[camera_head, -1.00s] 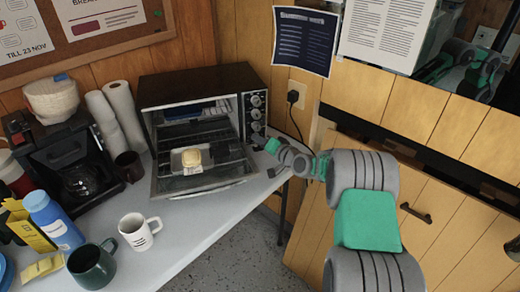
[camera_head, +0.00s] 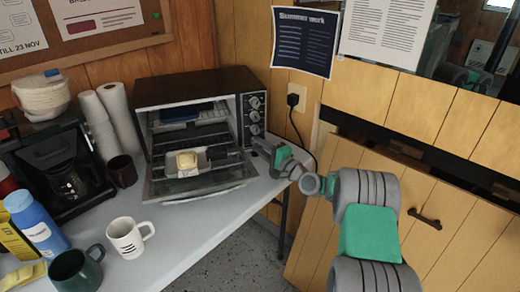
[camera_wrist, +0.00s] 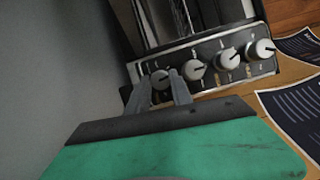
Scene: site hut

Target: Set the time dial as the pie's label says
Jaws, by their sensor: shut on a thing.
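The toaster oven (camera_head: 185,92) stands on the table with its door open. A small pale pie (camera_head: 187,160) sits low in its opening; its label is too small to read. A column of dials runs down the oven's right panel, with the top dial (camera_head: 255,102) and two below it visible. My gripper (camera_head: 259,145) is at the panel's lower end and hides the lowest dial in the head view. In the wrist view its fingers (camera_wrist: 160,88) are shut around the lowest dial (camera_wrist: 160,76), the leftmost there. The dial markings are unreadable.
A coffee maker (camera_head: 62,170), paper rolls (camera_head: 98,118) and a dark mug (camera_head: 122,171) stand left of the oven. A white mug (camera_head: 128,240), green mug (camera_head: 75,270) and blue bottle (camera_head: 36,228) are nearer. A cord hangs from the outlet (camera_head: 296,97) behind my arm.

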